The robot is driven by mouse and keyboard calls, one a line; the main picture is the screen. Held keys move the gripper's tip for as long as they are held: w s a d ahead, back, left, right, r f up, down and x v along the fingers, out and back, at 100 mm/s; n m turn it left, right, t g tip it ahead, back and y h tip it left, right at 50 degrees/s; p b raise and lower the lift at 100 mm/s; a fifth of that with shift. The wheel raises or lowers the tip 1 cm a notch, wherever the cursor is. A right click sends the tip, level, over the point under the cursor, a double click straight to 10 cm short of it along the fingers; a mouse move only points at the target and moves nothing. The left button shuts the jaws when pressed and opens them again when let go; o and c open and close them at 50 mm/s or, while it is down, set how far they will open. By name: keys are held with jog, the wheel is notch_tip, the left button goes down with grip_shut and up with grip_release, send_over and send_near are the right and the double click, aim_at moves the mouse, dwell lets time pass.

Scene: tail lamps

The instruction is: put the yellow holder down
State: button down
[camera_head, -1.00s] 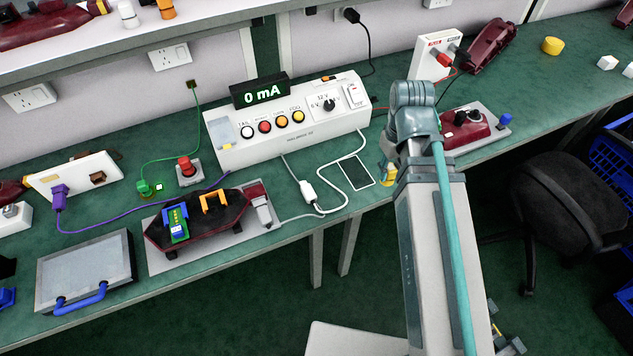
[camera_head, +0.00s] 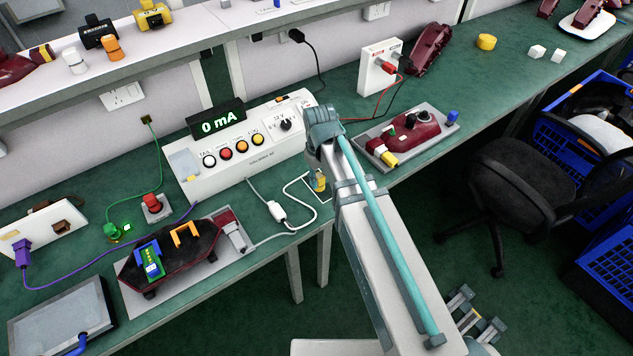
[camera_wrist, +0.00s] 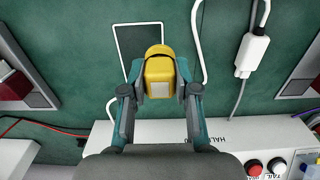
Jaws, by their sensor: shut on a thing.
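The yellow holder (camera_wrist: 160,72) is between the two fingers of my gripper (camera_wrist: 161,80) in the wrist view. It has a rounded yellow top and a pale square face. My gripper is shut on it. It overlaps the dark, white-outlined rectangle (camera_wrist: 130,40) on the green bench. In the head view the holder (camera_head: 320,181) shows just below my wrist, in front of the outlined rectangle (camera_head: 312,190). My arm hides most of the gripper there. I cannot tell whether the holder touches the bench.
A white control box (camera_head: 245,150) with a "0 mA" display (camera_head: 216,120) stands behind. A white cable (camera_head: 297,212) curls left of the rectangle. A red tail lamp (camera_head: 404,138) on a grey plate lies to the right. The bench's front edge is close.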

jog(key=shift+w+a+f, duration=0.4)
jog(key=shift+w+f, duration=0.25)
jog(key=shift+f, duration=0.2)
jog(key=shift+f+p, duration=0.85)
jog(key=shift+f, duration=0.8)
jog(key=shift+f, duration=0.2)
jog(key=c, duration=0.9)
grip_release()
jog(key=shift+o, duration=0.2)
jog(key=shift+r, duration=0.15)
notch_tip(320, 180, up, 12)
jog(key=b, duration=0.2)
jog(key=shift+r+b, duration=0.1)
jog(key=shift+b, duration=0.25)
